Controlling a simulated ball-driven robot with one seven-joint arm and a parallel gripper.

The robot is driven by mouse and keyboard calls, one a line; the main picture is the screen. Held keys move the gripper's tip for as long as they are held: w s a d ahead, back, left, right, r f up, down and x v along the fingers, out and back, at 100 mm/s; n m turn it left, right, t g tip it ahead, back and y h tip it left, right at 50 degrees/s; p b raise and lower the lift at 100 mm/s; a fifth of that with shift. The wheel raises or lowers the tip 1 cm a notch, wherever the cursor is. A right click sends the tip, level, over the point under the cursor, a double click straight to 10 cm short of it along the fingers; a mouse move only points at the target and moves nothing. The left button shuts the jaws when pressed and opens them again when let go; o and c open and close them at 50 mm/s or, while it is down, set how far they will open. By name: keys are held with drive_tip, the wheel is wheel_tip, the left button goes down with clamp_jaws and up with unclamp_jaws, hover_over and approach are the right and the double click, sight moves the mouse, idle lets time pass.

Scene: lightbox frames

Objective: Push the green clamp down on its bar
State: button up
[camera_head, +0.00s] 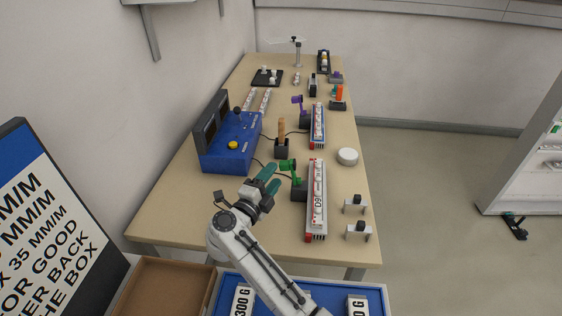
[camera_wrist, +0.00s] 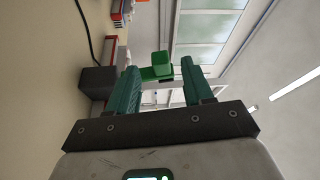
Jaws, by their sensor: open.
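The green clamp (camera_head: 290,166) stands on a dark block beside the long grey-and-red unit on the table in the head view. In the wrist view the green clamp (camera_wrist: 156,66) shows ahead, between my two teal fingers. My gripper (camera_head: 269,178) is just left of the clamp, its fingers pointing towards it. It is open with nothing held, and the fingers look apart from the clamp. The clamp's dark base (camera_wrist: 97,82) shows at the left of the wrist view. I cannot tell how much of the bar is behind the fingers.
A long grey unit (camera_head: 317,200) lies right of the clamp. A blue box (camera_head: 228,142) with a yellow button stands left. A purple clamp (camera_head: 298,101) is farther back. A white round puck (camera_head: 347,156) and two small brackets stand right. A black cable (camera_wrist: 84,28) runs nearby.

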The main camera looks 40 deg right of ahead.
sight(282, 166)
drive_tip(key=b+x, duration=0.1)
drive_tip(key=x, duration=0.5)
drive_tip(key=shift+f+b, duration=0.15)
drive_tip(key=shift+b, duration=0.25)
drive_tip(key=shift+x, duration=0.8)
clamp_jaws()
